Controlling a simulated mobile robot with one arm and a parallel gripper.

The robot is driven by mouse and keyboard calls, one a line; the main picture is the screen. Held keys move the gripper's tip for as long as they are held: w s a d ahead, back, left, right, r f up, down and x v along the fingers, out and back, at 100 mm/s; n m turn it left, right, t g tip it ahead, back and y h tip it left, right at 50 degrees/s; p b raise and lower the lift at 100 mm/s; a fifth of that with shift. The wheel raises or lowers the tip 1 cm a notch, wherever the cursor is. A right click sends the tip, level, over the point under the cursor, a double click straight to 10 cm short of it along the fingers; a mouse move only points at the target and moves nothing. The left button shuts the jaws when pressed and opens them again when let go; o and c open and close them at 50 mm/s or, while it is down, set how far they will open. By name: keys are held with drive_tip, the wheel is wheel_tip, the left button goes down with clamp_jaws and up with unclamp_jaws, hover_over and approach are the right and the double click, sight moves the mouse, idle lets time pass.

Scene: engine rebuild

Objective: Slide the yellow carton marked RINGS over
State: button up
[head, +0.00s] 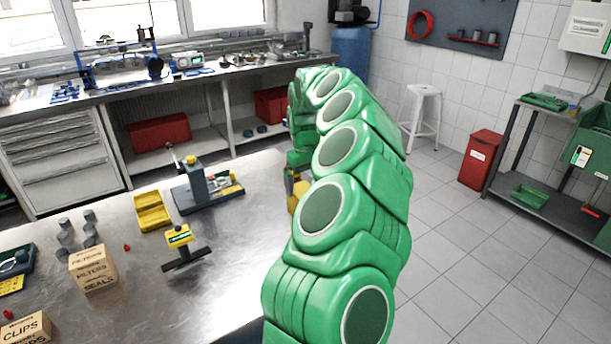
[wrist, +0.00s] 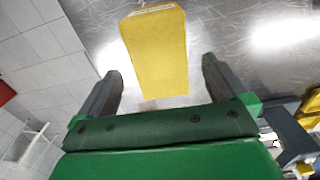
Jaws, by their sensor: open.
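The yellow carton (wrist: 155,50) stands out in the wrist view, on the shiny metal table top. No RINGS lettering is readable on the face I see. My gripper (wrist: 160,68) is open, its two dark fingers on either side of the carton in the picture with a gap at each side. I see no contact. In the head view a small yellow part of what looks like the carton (head: 298,194) shows beside my green arm near the table's right edge; the arm hides the rest and most of the gripper.
On the metal table (head: 215,265) are a yellow open tray (head: 152,211), a grey press-like tool (head: 197,185), a yellow-topped stand (head: 180,237), a FILTERS/SEALS box (head: 93,268), and a CLIPS box (head: 27,328). The table's front middle is clear. Tiled floor lies to the right.

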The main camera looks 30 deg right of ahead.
sight(305, 192)
drive_tip(key=shift+f, duration=2.4)
drive_tip(key=shift+c, duration=0.5)
drive_tip(key=c, duration=1.1)
drive_tip(key=shift+a, duration=10)
drive_tip(key=o, duration=1.2)
wheel_tip(305, 192, up, 8)
